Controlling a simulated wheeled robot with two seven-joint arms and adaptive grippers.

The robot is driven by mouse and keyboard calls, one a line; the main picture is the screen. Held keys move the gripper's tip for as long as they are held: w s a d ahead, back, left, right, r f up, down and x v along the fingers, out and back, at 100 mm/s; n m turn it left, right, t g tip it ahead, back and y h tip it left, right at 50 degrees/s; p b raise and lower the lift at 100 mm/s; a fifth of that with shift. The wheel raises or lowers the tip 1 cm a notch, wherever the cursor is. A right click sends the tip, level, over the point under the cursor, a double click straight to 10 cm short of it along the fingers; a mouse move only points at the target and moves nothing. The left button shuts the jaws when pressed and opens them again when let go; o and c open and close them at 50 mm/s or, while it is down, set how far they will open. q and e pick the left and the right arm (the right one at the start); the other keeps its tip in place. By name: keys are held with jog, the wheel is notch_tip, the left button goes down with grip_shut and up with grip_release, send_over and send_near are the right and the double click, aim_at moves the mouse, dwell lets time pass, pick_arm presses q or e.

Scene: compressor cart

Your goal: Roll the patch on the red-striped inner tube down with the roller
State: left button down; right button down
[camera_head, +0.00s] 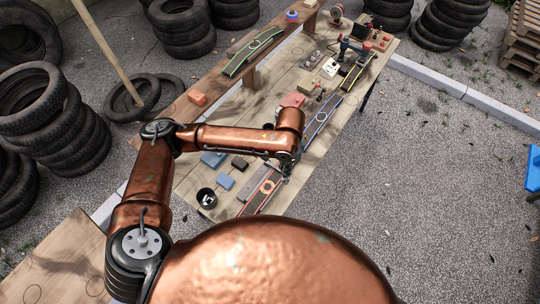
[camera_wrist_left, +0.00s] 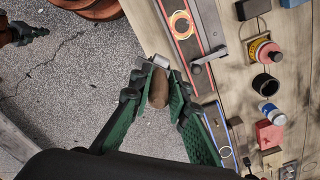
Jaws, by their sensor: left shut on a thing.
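The red-striped inner tube (camera_head: 256,200) lies on the near end of the table, with a round orange-ringed patch (camera_head: 267,187) on it. In the left wrist view the tube (camera_wrist_left: 186,50) and its patch (camera_wrist_left: 181,24) show at the top. My left gripper (camera_head: 287,172) is above the table's right edge near the tube. In the left wrist view its green fingers (camera_wrist_left: 160,92) are shut on the roller's brown handle (camera_wrist_left: 158,88); a grey metal end (camera_wrist_left: 160,62) shows beyond it. The roller looks apart from the patch.
A blue-striped tube (camera_head: 321,119) lies farther up the table. A grey metal bar with a lever (camera_wrist_left: 208,60) lies beside the red-striped tube.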

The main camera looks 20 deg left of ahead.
pick_arm(q)
jog(key=w+a+f+m+p, duration=0.2)
jog(key=f+m, duration=0.3)
jog(key=m, duration=0.7)
jog(key=w+a+f+m+p, duration=0.2)
jog(key=a+f+m+p, duration=0.3)
jog(key=m, duration=0.8)
jog(key=shift+f+m, duration=0.3)
jog(key=shift+w, duration=0.1)
jog(key=shift+f, duration=0.3)
dwell(0.4)
